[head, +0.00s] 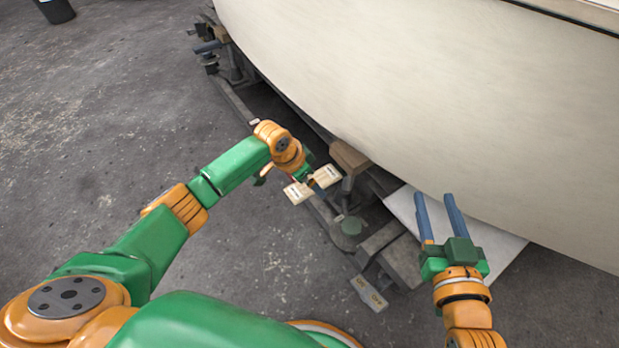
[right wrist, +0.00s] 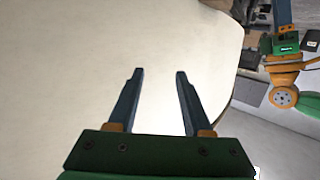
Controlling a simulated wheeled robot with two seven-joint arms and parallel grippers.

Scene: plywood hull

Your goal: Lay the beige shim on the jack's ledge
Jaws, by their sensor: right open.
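Two beige pieces with dark markings show at my left gripper (head: 314,186) in the head view: one beige piece (head: 298,192) at its left and one beige piece (head: 327,176) at its right. I cannot tell which is the shim, or whether they are one piece crossed by the fingers. The left wrist hides much of the jaws, so their grip is unclear.
The pale hull (head: 430,90) overhangs the upper right. A brown wooden block (head: 349,157) sits under its edge. A white sheet (head: 405,208) lies under the hull near my right gripper. A small labelled box (head: 370,292) lies on the floor.

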